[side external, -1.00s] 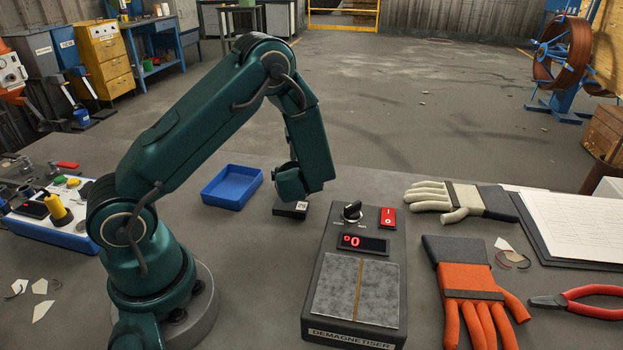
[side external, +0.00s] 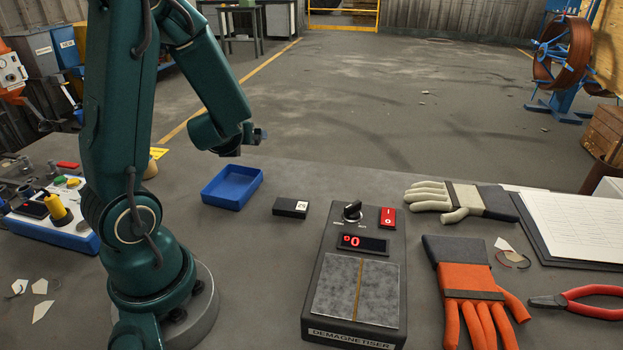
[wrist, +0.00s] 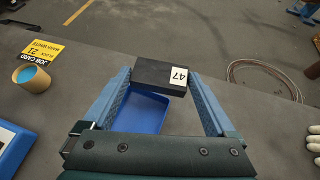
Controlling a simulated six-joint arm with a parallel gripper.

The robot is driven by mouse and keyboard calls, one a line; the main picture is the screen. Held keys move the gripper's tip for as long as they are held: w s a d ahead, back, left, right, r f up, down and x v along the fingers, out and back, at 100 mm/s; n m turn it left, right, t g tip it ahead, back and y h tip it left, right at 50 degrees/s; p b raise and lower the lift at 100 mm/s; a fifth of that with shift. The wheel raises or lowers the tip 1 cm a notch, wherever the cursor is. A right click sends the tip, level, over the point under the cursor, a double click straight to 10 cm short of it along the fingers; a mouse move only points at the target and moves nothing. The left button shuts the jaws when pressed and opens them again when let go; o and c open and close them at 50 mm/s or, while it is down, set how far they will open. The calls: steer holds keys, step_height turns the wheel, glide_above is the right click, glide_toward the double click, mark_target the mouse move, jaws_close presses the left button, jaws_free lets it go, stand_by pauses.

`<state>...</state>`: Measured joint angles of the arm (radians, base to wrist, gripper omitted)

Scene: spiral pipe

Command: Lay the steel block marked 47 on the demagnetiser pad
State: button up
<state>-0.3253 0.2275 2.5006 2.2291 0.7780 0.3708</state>
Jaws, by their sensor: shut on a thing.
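My gripper (wrist: 160,78) is shut on a dark steel block (wrist: 162,74) with a white label reading 47, held between the fingertips in the wrist view. In the side view my gripper (side external: 250,138) is up in the air behind the blue tray, and the held block is hard to make out there. The demagnetiser (side external: 318,262) stands at the front, its grey pad (side external: 378,290) bare, with a red display, a knob and a red switch. My gripper is well behind and left of the pad.
Another dark block (side external: 283,208) with a white label, apparently 52, lies between the blue tray (side external: 232,188) and the demagnetiser. Gloves (side external: 470,265), pliers (side external: 580,300) and a clipboard lie to the right. A yellow job card (wrist: 42,51) and a round pot (wrist: 32,76) are at left.

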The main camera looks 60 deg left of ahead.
steer(key=s+a+r+n+g, duration=0.2)
steer(key=s+n+g, duration=0.9)
steer(key=n+g, duration=0.1)
steer(key=shift+n+g, duration=0.3)
steer(key=s+d+n+g+h, duration=0.2)
steer(key=n, duration=0.1)
steer(key=s+d+f+n+g+h, duration=0.1)
steer(key=s+d+n+g+h, duration=0.1)
steer(key=n, duration=0.1)
steer(key=shift+s+d+f+g+h, duration=0.2)
steer(key=shift+g+h, duration=0.1)
steer(key=shift+g, duration=0.1)
steer(key=d+f+n+h, duration=0.1)
steer(key=d+n+h, duration=0.9)
steer(key=d, duration=0.2)
steer(key=w+d+r+n+t+h, duration=0.45)
steer(key=w+d+n+h, duration=0.3)
steer(key=w+d, duration=0.3)
steer(key=n+t, duration=0.3)
glide_above(367, 302)
steer(key=w+a, duration=0.1)
steer(key=a, duration=0.4)
steer(key=f, duration=0.4)
steer(key=shift+d+f, duration=0.2)
steer(key=shift+f, duration=0.15)
steer(key=shift+t, duration=0.25)
steer(key=shift+f, duration=2)
steer(key=shift+f+n, duration=0.1)
steer(key=shift+n, duration=0.15)
